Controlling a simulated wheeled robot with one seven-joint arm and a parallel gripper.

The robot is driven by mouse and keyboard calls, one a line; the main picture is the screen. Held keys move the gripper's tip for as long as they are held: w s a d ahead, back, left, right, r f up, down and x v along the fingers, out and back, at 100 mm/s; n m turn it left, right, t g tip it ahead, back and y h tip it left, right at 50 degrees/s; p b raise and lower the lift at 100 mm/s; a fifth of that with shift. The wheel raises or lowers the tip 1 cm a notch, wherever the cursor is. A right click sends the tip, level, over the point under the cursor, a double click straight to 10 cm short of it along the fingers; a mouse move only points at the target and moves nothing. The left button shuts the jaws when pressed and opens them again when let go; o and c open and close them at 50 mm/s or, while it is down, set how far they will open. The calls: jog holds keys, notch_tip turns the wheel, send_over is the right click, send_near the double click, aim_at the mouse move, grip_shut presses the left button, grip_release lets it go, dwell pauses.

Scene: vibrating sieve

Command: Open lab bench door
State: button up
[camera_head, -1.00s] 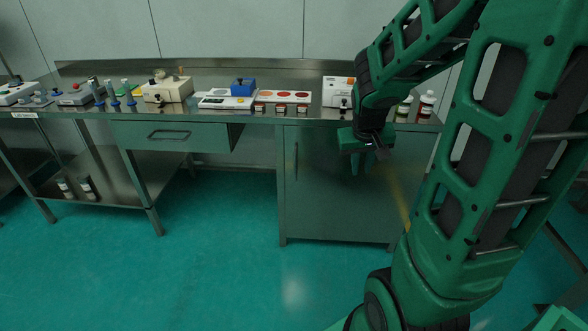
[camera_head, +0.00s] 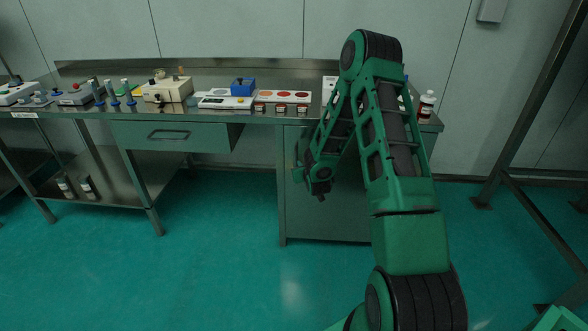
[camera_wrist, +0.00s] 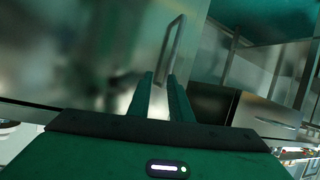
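The lab bench door (camera_head: 312,222) is the grey metal front of the cabinet under the bench's right part, and it looks shut. Its upright bar handle (camera_wrist: 174,45) shows in the wrist view, running away from my fingers. My gripper (camera_wrist: 161,78) has its two green fingers apart, with the near end of the handle in line with the gap between them. I cannot tell whether the fingers touch the handle. In the head view my gripper (camera_head: 300,160) is at the door's left edge, where my arm hides most of the handle.
A drawer (camera_head: 170,136) with its own handle is left of the cabinet, above an open lower shelf (camera_head: 110,178). The bench top (camera_head: 215,112) carries several instruments and small jars. A bottle (camera_head: 426,104) stands at its right end. The green floor in front is clear.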

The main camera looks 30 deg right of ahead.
jog(key=shift+a+f+m+t+h, duration=1.25)
jog(key=shift+f+t, duration=0.75)
jog(key=shift+f, duration=1.75)
jog(key=x, duration=1)
jog(key=shift+w+a, duration=0.1)
jog(key=shift+w, duration=0.05)
grip_shut()
